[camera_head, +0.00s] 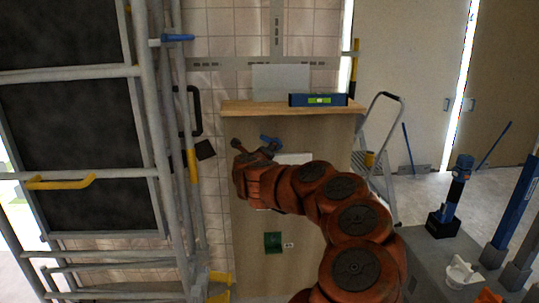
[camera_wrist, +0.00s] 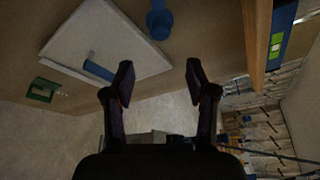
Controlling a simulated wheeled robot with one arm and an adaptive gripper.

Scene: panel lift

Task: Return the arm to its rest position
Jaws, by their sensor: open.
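My orange arm (camera_head: 312,183) reaches from the lower right toward the middle of the head view and bends to the left in front of a wooden panel (camera_head: 255,240). My gripper (camera_head: 252,149) is at the arm's far end, small and partly hidden by my wrist in this view. In the wrist view my gripper (camera_wrist: 159,82) shows two dark fingers spread apart with nothing between them. A pale plate (camera_wrist: 105,40) with a blue handle (camera_wrist: 97,70) lies beyond the fingers at upper left. A blue knob (camera_wrist: 159,22) is beyond the gap.
A wooden shelf (camera_head: 285,108) holds a blue spirit level (camera_head: 318,100) above the arm. A metal scaffold (camera_head: 150,120) stands at left. A stepladder (camera_head: 385,130) is right of the panel. A grey surface (camera_head: 430,270) with blue tools is at lower right.

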